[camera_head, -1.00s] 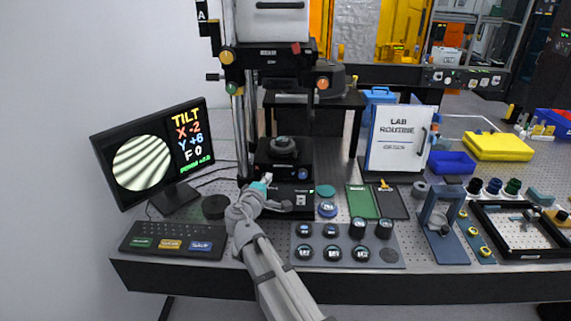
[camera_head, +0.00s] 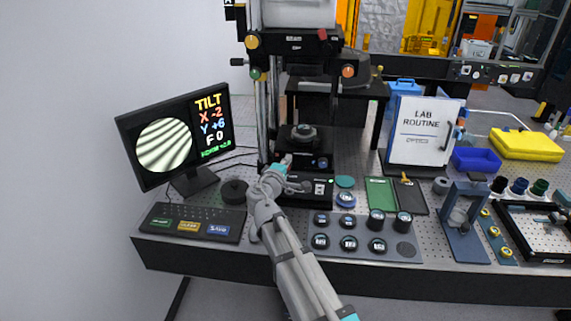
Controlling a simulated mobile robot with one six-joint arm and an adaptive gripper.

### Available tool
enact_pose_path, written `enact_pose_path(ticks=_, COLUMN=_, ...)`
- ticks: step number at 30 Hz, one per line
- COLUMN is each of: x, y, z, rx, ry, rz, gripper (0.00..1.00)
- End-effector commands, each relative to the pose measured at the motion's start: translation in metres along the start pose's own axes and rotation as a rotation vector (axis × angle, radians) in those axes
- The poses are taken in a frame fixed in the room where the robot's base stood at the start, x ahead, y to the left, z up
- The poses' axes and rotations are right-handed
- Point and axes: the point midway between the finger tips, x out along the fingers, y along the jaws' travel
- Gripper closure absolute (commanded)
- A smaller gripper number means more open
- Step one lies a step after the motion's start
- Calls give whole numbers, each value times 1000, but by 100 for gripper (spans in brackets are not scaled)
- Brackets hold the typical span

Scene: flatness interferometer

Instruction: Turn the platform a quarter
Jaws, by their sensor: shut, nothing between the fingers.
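The platform (camera_head: 304,144) of the interferometer is a dark stage under the tall column, with a round dark part (camera_head: 304,132) on it. A black control box (camera_head: 318,190) sits at the stand's foot. My gripper (camera_head: 286,160) is shut and empty at the front left of the stage, by its lower edge; whether it touches anything I cannot tell. The monitor (camera_head: 180,134) shows curved fringes and the text TILT X -2, Y +6, F 0.
A keypad (camera_head: 189,226) and a round black knob (camera_head: 234,191) lie left of my arm. A grey tray (camera_head: 336,251) with several round pieces lies to its right. Green and dark mats (camera_head: 381,194), a LAB ROUTINE board (camera_head: 424,131) and a blue stand (camera_head: 470,245) are further right.

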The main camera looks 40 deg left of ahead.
Motion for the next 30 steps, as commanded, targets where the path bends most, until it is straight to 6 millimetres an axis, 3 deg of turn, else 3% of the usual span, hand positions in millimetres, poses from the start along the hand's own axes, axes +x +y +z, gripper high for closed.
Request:
enact_pose_path(ticks=14, x=75, y=0, z=0, rx=0, ry=-2, rz=0, gripper=100)
enact_pose_path(ticks=21, x=91, y=0, z=22, rx=0, ry=-1, rz=0, gripper=100)
enact_pose_path(ticks=30, x=97, y=0, z=28, rx=0, ry=0, rz=0, gripper=100)
